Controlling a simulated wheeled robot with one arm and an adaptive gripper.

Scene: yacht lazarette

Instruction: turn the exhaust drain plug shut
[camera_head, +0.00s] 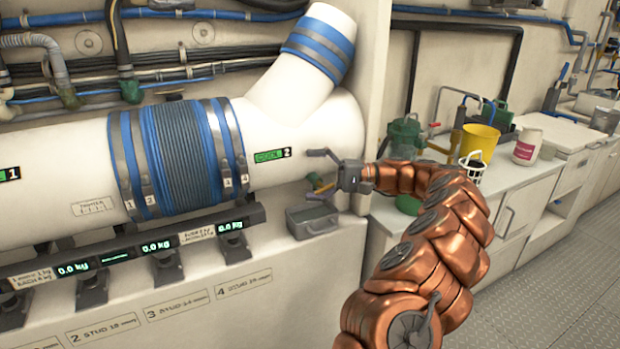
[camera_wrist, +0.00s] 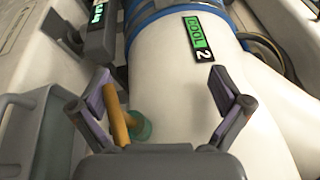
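The exhaust drain plug (camera_wrist: 140,129) shows in the wrist view as a green fitting on the underside of the white exhaust pipe, with an orange bar handle (camera_wrist: 116,115) across it. In the head view the orange handle (camera_head: 323,188) shows small beside my gripper, partly hidden by it. My gripper (camera_head: 318,174) is open, its fingers spread, at the right end of the pipe. In the wrist view the handle lies between the fingers of my gripper (camera_wrist: 160,82), close to the left finger; I cannot tell whether they touch.
The white exhaust pipe (camera_head: 290,138) carries a green "COOL 2" label (camera_wrist: 197,38). A grey tray (camera_head: 312,220) sits below my gripper, and a rail with weight displays (camera_head: 155,246) runs along the left. A counter (camera_head: 530,175) with a yellow bucket (camera_head: 480,141) stands at right.

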